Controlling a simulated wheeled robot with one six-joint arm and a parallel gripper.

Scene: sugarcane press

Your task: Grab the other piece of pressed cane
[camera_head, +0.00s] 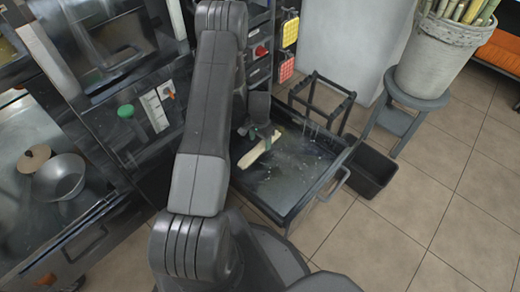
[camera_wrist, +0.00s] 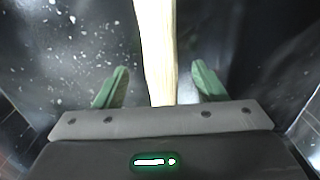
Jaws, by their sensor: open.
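A pale piece of pressed cane (camera_head: 258,150) lies in the dark metal tray (camera_head: 318,192). In the wrist view the cane (camera_wrist: 156,50) runs from the top edge down between the two green fingers. My gripper (camera_wrist: 158,88) is open, with one finger on each side of the cane and a gap on both sides. In the head view my gripper (camera_head: 262,133) is over the back left part of the tray, at the cane, and is partly hidden by my own arm. Only one cane piece is visible in the tray.
A dark bin (camera_head: 368,170) and a black stand (camera_head: 320,98) are beside the tray. A grey stool (camera_head: 408,98) holds a bucket (camera_head: 440,55) of cane stalks. The press machine (camera_head: 120,85), with a green button, is at left.

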